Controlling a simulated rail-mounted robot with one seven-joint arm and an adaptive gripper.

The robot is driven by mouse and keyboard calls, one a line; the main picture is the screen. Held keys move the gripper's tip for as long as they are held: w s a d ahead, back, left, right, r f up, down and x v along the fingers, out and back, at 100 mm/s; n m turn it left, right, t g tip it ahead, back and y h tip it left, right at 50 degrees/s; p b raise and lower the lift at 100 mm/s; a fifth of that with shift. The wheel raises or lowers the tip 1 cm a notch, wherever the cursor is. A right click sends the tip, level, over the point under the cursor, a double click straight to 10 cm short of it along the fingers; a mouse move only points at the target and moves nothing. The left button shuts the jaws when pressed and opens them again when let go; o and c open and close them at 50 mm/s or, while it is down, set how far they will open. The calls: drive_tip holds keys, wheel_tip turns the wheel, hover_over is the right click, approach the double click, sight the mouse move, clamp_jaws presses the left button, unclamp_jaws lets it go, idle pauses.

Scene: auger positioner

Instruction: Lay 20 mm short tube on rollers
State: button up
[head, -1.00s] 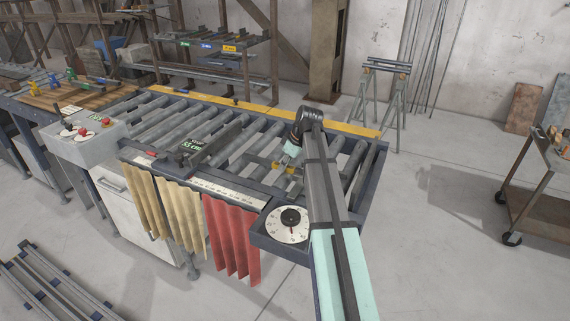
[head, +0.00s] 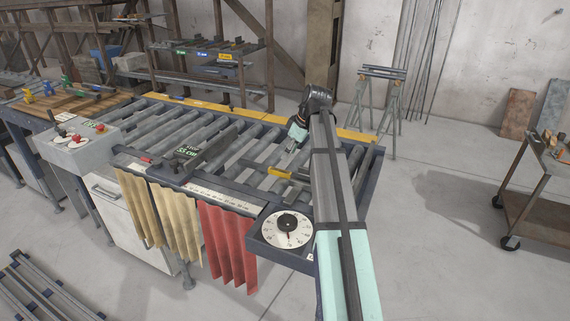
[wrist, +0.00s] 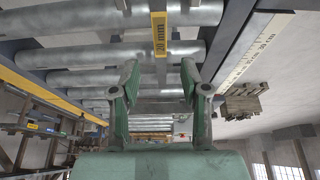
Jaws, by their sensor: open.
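The short tube (head: 278,172) lies across the rollers (head: 262,150) near the right end of the conveyor, with a yellow band around its middle. Part of the tube's far end is hard to make out.
A dark stop marked 55 cm (head: 190,155) stands on the rollers to the left. A white scale (head: 222,198) runs along the front edge, with a round dial (head: 287,229) at the right. A control box (head: 80,145) stands left; a stocked rack (head: 210,50) is behind.

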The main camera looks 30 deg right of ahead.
drive_tip(key=v, duration=0.3)
drive_tip(key=shift+r, duration=0.1)
idle(1.4)
